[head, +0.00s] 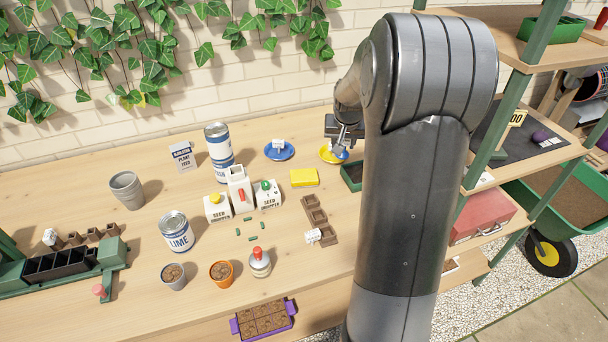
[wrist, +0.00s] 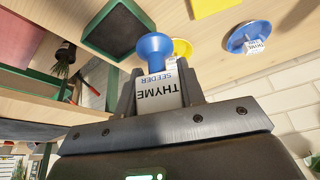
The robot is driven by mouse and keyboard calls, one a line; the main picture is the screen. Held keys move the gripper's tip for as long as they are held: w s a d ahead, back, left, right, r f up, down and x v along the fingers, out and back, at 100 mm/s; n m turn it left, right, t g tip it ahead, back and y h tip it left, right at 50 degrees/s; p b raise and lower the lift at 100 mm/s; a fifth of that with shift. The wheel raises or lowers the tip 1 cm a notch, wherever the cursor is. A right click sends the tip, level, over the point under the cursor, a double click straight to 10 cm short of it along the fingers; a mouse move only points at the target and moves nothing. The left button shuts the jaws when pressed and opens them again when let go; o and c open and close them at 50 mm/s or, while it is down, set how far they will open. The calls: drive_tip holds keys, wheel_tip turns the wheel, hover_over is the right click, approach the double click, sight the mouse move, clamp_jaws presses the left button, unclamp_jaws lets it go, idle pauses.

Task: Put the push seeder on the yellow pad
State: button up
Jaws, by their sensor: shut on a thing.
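My gripper (wrist: 157,85) is shut on a seeder (wrist: 158,92) with a white body, blue knob and a label reading THYME SEEDER, upside down in the wrist view. In the head view my gripper (head: 345,135) is at the back of the bench, partly behind my arm; I cannot make out the seeder there. A yellow round dish (head: 325,154) with a small white tag lies just below it; it shows partly behind the seeder in the wrist view (wrist: 183,47). A yellow rectangular pad (head: 304,177) lies in front of that dish; its edge shows in the wrist view (wrist: 208,6).
A blue dish (head: 279,152) with a tag is left of the yellow one. A dark green-rimmed tray (head: 351,175) is close on the right. Seed dropper boxes (head: 217,207), a red-knobbed bottle (head: 260,263) and pots crowd the bench. Green shelving (head: 497,130) stands right.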

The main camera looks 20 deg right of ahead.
drive_tip(key=w+a+f, duration=0.2)
drive_tip(key=a, duration=0.1)
drive_tip(key=w+a+f, duration=0.5)
drive_tip(key=a, duration=0.1)
drive_tip(key=shift+w+f, duration=0.3)
drive_tip(key=shift+f, duration=2.05)
drive_tip(key=shift+f, duration=0.1)
drive_tip(key=o, duration=1)
